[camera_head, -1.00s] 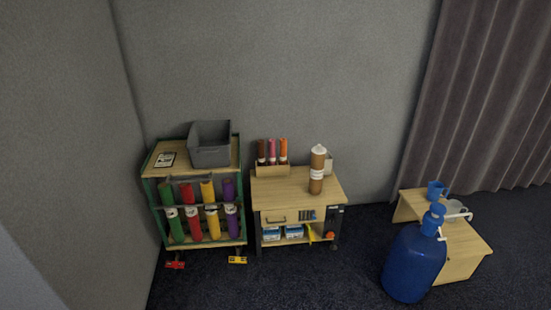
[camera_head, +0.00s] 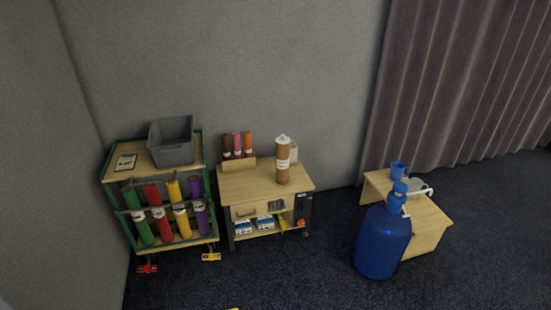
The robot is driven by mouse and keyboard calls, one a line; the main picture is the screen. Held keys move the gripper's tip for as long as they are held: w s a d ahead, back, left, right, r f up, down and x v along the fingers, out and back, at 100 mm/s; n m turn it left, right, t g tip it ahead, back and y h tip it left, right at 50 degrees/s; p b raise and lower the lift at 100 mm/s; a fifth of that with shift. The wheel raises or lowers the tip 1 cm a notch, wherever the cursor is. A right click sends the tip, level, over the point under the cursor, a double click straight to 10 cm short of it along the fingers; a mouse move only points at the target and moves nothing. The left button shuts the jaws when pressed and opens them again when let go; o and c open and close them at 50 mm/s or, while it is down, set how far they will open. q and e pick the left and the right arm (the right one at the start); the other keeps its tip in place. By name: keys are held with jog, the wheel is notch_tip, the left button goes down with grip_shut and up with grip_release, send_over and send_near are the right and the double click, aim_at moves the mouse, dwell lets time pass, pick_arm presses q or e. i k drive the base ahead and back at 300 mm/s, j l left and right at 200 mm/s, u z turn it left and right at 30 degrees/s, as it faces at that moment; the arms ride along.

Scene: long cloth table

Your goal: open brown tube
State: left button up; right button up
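A brown tube (camera_head: 282,166) with a white cap (camera_head: 282,140) and a white label stands upright on the wooden top of a small cart (camera_head: 240,188). The cap sits on the tube's upper end. Neither of my grippers shows in the head view.
A green-framed rack (camera_head: 122,177) with coloured tubes and a grey bin (camera_head: 171,142) stands left of the cart. A holder (camera_head: 238,163) with several thin tubes is at the cart's back. A blue water jug (camera_head: 382,243) stands by a low wooden table (camera_head: 433,226) at right. Dark carpet in front is mostly clear.

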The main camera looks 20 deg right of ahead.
aim_at(282, 150)
jog(key=i+z, duration=0.25)
jog(key=i, duration=0.6)
